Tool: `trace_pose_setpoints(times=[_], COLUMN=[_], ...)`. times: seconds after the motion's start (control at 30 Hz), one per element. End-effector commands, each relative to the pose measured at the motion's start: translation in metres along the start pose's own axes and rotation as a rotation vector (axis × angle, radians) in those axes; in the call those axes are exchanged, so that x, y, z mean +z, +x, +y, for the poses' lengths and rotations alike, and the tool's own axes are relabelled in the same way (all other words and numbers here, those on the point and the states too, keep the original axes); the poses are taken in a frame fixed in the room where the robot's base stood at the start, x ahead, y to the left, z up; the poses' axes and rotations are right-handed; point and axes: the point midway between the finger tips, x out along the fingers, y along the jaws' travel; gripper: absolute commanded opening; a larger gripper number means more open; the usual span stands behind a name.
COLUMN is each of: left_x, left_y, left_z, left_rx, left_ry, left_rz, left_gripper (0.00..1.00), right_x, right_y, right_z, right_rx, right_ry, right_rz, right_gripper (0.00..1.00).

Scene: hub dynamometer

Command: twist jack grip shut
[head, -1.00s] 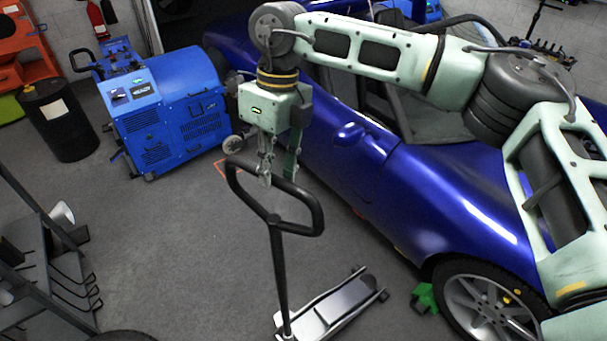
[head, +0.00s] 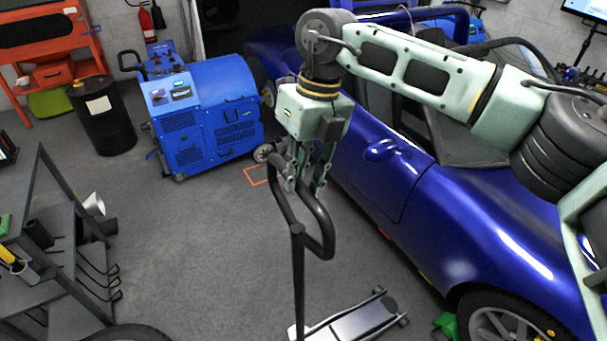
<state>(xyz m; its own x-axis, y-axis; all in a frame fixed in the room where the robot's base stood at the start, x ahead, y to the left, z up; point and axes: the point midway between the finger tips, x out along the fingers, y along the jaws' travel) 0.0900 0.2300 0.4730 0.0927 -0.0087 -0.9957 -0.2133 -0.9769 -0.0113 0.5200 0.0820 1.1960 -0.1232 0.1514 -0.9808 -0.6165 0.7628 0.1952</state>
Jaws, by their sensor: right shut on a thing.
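The floor jack (head: 350,318) stands on the grey floor beside the blue car. Its black pole (head: 298,275) rises to a black loop-shaped grip (head: 325,225) at the top. My right gripper (head: 289,186) reaches down from above and is shut on the upper far part of the jack grip. The loop looks turned, seen more nearly edge-on. My left gripper is not in view.
A blue car (head: 470,230) fills the right side, close to the jack and my right arm. A blue dynamometer unit (head: 210,118) and a black drum (head: 102,115) stand at the back left. A dark rack (head: 75,255) is at the left. Floor between is clear.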

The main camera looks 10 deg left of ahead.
Motion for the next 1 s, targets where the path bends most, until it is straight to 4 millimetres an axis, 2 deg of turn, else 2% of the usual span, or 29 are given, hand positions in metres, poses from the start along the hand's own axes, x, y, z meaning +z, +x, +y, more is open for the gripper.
trace_pose_setpoints(times=[0.07, 0.1, 0.3, 0.67, 0.77, 1.0], left_x=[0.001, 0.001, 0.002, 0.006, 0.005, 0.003], left_y=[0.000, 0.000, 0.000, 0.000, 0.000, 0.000], left_z=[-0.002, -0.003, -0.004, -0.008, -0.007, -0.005], left_rx=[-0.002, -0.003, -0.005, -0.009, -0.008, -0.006], left_ry=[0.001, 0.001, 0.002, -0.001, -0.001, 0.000], left_rz=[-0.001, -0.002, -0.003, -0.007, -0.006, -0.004], left_gripper=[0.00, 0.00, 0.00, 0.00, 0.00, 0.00], right_x=[0.001, 0.001, 0.001, 0.001, 0.001, 0.001], right_y=[-0.001, -0.001, -0.001, -0.003, -0.014, -0.063], right_z=[0.000, 0.000, 0.000, -0.001, -0.001, -0.001], right_rx=[0.003, 0.003, 0.002, 0.001, 0.001, 0.000], right_ry=[0.009, 0.009, 0.006, 0.004, 0.005, 0.006], right_rz=[-0.005, -0.005, -0.003, -0.002, -0.005, -0.006], right_gripper=[0.00, 0.18, 0.36, 0.36, 0.36, 0.36])
